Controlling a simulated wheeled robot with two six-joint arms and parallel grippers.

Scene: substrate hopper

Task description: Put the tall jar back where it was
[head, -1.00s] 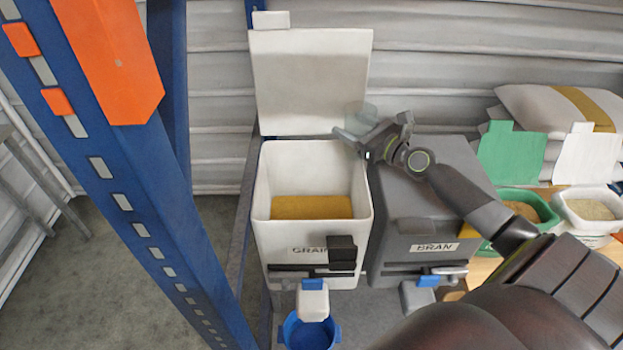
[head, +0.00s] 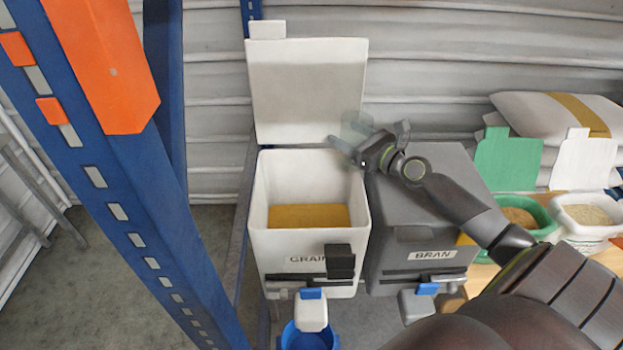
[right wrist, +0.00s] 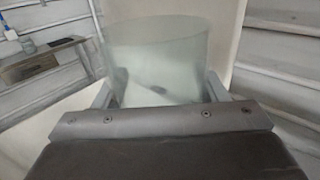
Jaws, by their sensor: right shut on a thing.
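A clear, faintly greenish jar (head: 357,124) is held by my right gripper (head: 357,148) above the right rim of the white grain hopper, in front of its raised lid. In the right wrist view the jar (right wrist: 158,62) stands between the two fingers (right wrist: 160,95), with its wide rim up; I cannot see anything inside it clearly. My arm reaches across the grey bran hopper from the right. My left gripper is not in view.
The open grain hopper (head: 262,200) holds yellow grain (head: 308,216). The closed bran hopper (head: 425,215) stands beside it. A blue bucket (head: 327,340) sits under the grain spout. Green (head: 545,216) and white (head: 590,240) tubs are at right. A blue rack post (head: 165,240) rises at left.

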